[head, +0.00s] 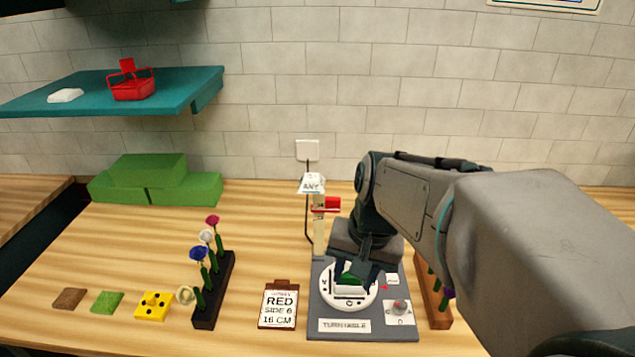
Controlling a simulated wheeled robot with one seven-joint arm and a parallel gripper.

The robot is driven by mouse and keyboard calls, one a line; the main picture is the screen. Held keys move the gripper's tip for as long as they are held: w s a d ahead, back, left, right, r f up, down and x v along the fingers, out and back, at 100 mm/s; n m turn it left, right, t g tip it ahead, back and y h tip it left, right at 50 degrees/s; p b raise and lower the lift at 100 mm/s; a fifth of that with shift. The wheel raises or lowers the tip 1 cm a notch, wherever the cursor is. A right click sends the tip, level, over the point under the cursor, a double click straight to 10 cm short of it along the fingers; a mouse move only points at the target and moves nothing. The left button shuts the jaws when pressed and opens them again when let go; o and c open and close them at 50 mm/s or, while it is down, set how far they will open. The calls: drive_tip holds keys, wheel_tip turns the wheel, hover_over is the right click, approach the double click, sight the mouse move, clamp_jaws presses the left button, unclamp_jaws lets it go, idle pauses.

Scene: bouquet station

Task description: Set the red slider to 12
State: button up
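The red slider (328,204) sits on a pale upright post (319,236) behind the turntable unit, near the post's upper part. The post's scale marks are too small to read. My gripper (362,280) points down over the white turntable disc (349,300), in front of and to the right of the post, apart from the slider. A green piece (347,279) shows on the disc by the fingers. My fingers are dark and partly overlapped by this area, so I cannot tell whether they grip it.
A black rack (214,291) holds several flowers. A wooden rack (437,316) stands at right, partly behind my arm. A small sign reading ANY (311,185) tops the post.

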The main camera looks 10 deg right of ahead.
drive_tip(key=w+f+m+g+y+b, duration=0.2)
drive_tip(key=w+f+m+y, duration=0.25)
drive_tip(key=w, duration=0.35)
drive_tip(key=m+t+y+b, duration=0.3)
drive_tip(key=m+t+y, duration=0.2)
drive_tip(key=m+y, duration=0.65)
approach(329, 207)
drive_tip(key=d+r, duration=0.2)
drive_tip(key=d, duration=0.2)
drive_tip(key=x, duration=0.4)
drive_tip(key=p+x, duration=0.1)
drive_tip(key=x, duration=0.4)
drive_tip(key=s+p+x, duration=0.1)
drive_tip(key=x, duration=0.4)
drive_tip(key=shift+r, duration=0.25)
clamp_jaws()
